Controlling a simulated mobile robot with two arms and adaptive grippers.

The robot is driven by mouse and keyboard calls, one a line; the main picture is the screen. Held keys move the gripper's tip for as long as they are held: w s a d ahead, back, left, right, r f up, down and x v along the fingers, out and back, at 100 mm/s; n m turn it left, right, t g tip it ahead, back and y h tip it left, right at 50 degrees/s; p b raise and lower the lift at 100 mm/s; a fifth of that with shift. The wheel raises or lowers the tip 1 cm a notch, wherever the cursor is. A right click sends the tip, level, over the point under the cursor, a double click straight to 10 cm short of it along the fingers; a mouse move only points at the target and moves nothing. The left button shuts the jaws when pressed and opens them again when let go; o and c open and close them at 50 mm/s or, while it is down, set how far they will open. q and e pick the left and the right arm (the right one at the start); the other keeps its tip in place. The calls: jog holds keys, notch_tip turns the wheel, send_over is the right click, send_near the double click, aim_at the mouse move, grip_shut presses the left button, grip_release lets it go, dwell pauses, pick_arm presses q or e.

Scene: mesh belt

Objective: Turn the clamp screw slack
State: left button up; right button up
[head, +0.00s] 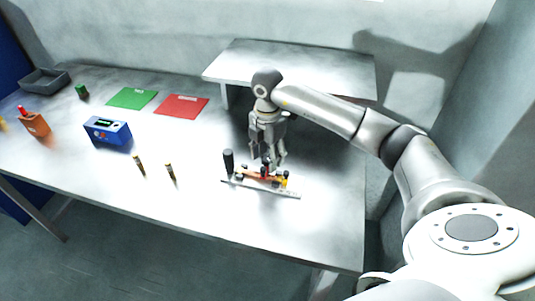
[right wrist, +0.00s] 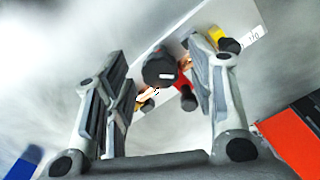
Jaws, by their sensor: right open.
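The clamp fixture is a pale narrow plate (head: 236,184) on the table, with a tall black post (head: 228,160), red parts (head: 262,174) and a yellow part (head: 284,181). My right gripper (head: 273,162) points down over the middle of this fixture. In the right wrist view its two fingers (right wrist: 158,78) are spread, with a round black knob (right wrist: 160,66) between them. A red part with a black end (right wrist: 187,97) shows beside the knob, and the yellow part (right wrist: 216,37) is near the right finger. Which piece is the clamp screw is unclear. My left gripper is out of view.
Two small upright brass-coloured pieces (head: 170,173) stand left of the fixture. Further left are a blue box (head: 107,132), red mat (head: 181,106), green mat (head: 132,98), orange holder (head: 35,125) and grey bin (head: 45,80). A raised shelf (head: 300,65) stands behind. The front table area is clear.

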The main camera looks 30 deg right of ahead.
jog(key=c, duration=1)
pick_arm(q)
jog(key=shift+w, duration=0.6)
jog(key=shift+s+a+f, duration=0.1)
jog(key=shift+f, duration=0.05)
pick_arm(e)
jog(key=shift+n, duration=0.4)
jog(key=shift+n+b, duration=0.35)
jog(key=shift+n, duration=0.15)
jog(key=shift+c, duration=0.3)
jog(key=n+b, duration=0.1)
jog(key=n, duration=0.2)
jog(key=shift+n, duration=0.3)
jog(key=n+b, duration=0.1)
jog(key=n, duration=0.2)
jog(key=shift+w, duration=0.1)
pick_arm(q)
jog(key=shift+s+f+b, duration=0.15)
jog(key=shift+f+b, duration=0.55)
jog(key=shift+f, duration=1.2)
pick_arm(e)
jog(key=shift+n, duration=2.1)
